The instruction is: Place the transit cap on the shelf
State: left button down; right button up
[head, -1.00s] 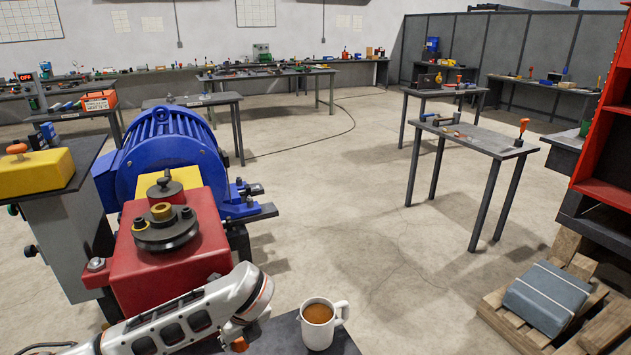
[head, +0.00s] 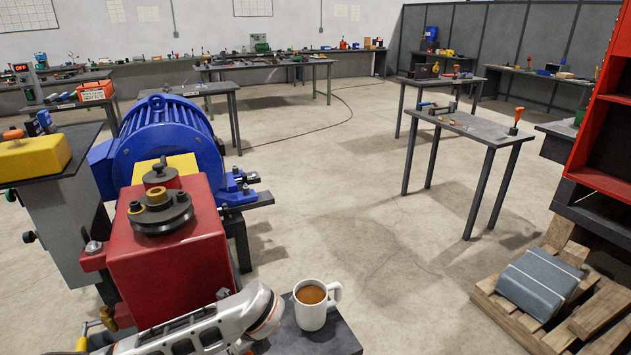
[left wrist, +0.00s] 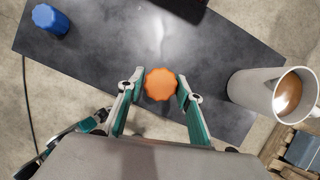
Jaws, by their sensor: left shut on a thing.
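My left gripper (left wrist: 160,88) is shut on an orange scalloped cap (left wrist: 160,82), which I take to be the transit cap. In the left wrist view the cap sits between the fingertips over a dark grey table top (left wrist: 90,50); I cannot tell whether it touches the table. In the head view my left arm comes in at the bottom, and its fingers and the cap are hidden. A red shelf unit (head: 600,182) stands at the right edge of the head view. My right gripper is not in view.
A white coffee mug (head: 311,312) stands close to my left wrist and also shows in the left wrist view (left wrist: 252,90). A blue cap (left wrist: 50,20) lies on the table. A red pulley housing (head: 165,260) and blue motor (head: 170,145) stand left. A pallet (head: 490,300) lies below the shelf.

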pick_arm(q)
jog(key=shift+s+a+f, duration=0.1)
jog(key=shift+s+f, duration=0.1)
jog(key=shift+f, duration=0.75)
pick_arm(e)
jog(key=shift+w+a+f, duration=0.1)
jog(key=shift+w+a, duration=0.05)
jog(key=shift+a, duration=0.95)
pick_arm(q)
jog(key=shift+r, duration=0.15)
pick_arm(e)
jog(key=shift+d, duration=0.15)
